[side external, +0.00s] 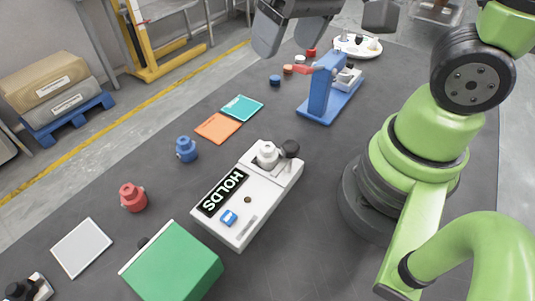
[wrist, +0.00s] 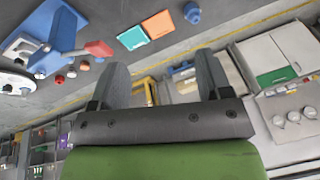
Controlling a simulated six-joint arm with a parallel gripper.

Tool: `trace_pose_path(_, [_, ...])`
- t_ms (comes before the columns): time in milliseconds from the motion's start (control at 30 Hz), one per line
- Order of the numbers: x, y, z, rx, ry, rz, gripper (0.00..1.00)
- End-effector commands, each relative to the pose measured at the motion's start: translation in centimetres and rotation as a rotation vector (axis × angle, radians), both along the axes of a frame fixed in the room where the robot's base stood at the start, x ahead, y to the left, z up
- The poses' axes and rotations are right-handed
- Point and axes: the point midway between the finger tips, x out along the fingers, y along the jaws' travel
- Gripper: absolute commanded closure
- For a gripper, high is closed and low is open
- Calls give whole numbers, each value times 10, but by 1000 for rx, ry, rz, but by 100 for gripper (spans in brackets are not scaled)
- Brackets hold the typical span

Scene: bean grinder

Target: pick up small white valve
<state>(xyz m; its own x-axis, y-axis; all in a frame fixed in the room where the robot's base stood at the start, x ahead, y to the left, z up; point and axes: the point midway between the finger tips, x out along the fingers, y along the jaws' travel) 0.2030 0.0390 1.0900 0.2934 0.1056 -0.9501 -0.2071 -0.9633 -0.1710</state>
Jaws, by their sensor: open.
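A smaller white round piece (side external: 300,59) stands on the table near the blue stand (side external: 322,88); I cannot tell which of the two is the valve meant. A red valve (side external: 132,197) and a blue valve (side external: 186,148) stand upright on the table. My gripper (side external: 322,28) is at the top of the side view, apart from these pieces. In the wrist view my gripper (wrist: 163,75) is open and empty.
Orange (side external: 218,127) and teal (side external: 242,108) squares lie mid-table. A green box (side external: 175,265) and a white square (side external: 81,248) are at the near end. A white round tray (side external: 357,46) holding small pieces is at the far end. The blue stand rises near my gripper.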

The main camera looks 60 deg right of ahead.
Motion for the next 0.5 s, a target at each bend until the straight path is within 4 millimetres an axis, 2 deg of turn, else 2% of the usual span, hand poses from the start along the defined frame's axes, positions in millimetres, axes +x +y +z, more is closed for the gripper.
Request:
trace_pose_path(33, [6, 4, -17, -22, 59, 28, 29])
trace_pose_path(100, [13, 9, -39, -51, 120, 61, 29])
trace_pose_path(233, [18, 16, -75, -95, 211, 117, 29])
trace_pose_path(333, [19, 20, -95, -116, 257, 145, 29])
trace_pose_path(500, [18, 23, -113, -133, 290, 169, 29])
